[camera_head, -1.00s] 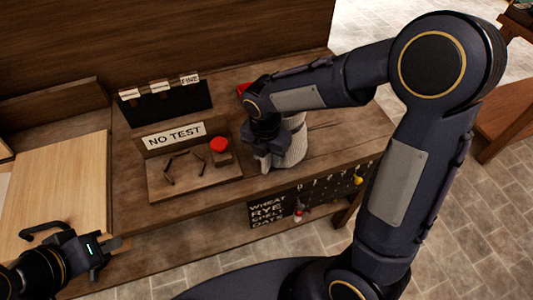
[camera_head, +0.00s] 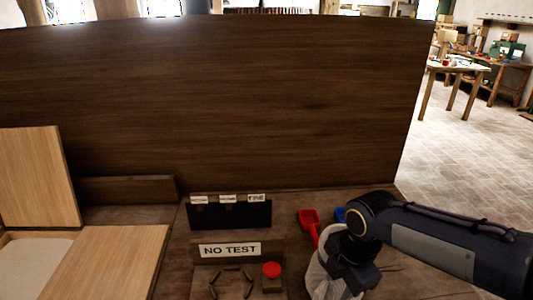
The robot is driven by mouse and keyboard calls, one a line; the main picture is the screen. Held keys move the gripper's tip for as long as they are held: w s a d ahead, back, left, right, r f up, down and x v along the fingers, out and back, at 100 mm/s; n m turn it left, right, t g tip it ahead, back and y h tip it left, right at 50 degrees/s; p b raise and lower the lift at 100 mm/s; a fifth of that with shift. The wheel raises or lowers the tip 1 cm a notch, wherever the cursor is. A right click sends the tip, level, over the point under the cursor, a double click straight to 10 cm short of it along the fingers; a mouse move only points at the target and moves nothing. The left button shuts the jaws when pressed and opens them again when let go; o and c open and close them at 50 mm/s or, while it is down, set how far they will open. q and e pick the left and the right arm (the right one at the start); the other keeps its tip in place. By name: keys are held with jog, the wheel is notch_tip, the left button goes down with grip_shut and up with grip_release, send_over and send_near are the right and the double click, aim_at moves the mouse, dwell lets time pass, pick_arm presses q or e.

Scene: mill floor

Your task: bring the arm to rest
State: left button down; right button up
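My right arm comes in from the right edge, and its gripper (camera_head: 352,284) is low over the bench at a white cloth sack (camera_head: 318,276). The gripper covers part of the sack, and I cannot tell whether it touches it. Its fingertips are not clear enough to show open or shut. My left gripper is outside the picture.
A tall dark wooden panel (camera_head: 220,100) stands behind the bench. A red scoop (camera_head: 309,222) and a blue item (camera_head: 340,214) lie behind the sack. A "NO TEST" sign (camera_head: 229,249), red button (camera_head: 271,270) and pale bin (camera_head: 33,254) are to the left. Open floor lies right.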

jog(key=s+d+m+t+y, duration=0.1)
jog(key=s+d+m+t, duration=0.1)
jog(key=s+m, duration=0.5)
jog(key=s+d+r+m+t+y, duration=0.1)
jog(key=s+m, duration=0.5)
jog(key=m, duration=1)
jog(key=shift+s+d+m+t+y, duration=0.35)
jog(key=shift+d+t+y, duration=0.2)
jog(key=shift+t, duration=0.25)
jog(key=shift+w+a+r, duration=0.1)
jog(key=shift+r, duration=0.05)
